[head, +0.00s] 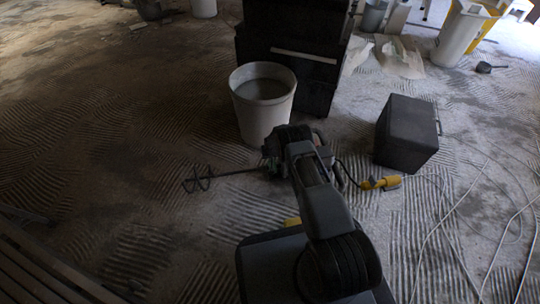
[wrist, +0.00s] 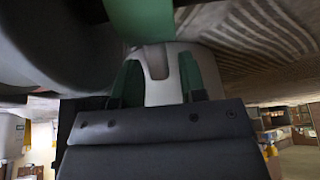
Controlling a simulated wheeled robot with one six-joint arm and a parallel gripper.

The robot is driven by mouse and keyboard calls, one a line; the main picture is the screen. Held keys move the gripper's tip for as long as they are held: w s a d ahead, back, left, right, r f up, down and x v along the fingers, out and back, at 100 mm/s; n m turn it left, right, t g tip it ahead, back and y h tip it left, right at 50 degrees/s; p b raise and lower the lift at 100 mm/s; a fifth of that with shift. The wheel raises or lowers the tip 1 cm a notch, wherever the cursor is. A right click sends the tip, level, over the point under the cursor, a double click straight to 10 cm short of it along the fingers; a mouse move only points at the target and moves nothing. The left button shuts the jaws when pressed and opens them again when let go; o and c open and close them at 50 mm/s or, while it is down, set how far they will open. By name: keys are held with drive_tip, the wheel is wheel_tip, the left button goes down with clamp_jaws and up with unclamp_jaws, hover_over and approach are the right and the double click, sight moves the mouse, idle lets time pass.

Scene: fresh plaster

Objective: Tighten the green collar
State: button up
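A power mixer lies on the floor in the head view, mostly hidden behind my wrist. Its spiral paddle (head: 198,181) and thin shaft (head: 238,172) point left. A small green part (head: 268,165) shows beside my wrist. In the wrist view a green band (wrist: 140,18), which may be the collar, crosses the top, beyond a pale grey notched piece (wrist: 162,78). My gripper (wrist: 160,85) has its fingers on either side of the grey piece. I cannot tell whether they press on it. The fingertips are hidden in the head view.
A white bucket (head: 262,118) stands just behind the mixer, before a dark drawer cabinet (head: 294,45). A dark case (head: 407,133) stands to the right. A yellow connector (head: 380,183) and loose pale cables (head: 452,212) lie on the ridged floor. The floor at left is mostly clear.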

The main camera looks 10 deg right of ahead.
clamp_jaws()
drive_tip(key=shift+w+f+g, duration=0.25)
drive_tip(key=shift+w+g, duration=0.05)
drive_tip(key=shift+g, duration=0.4)
drive_tip(key=shift+o, duration=0.8)
unclamp_jaws()
drive_tip(key=p+v, duration=0.7)
drive_tip(key=v, duration=0.6)
drive_tip(key=shift+s+r, duration=0.15)
drive_tip(key=shift+r, duration=0.2)
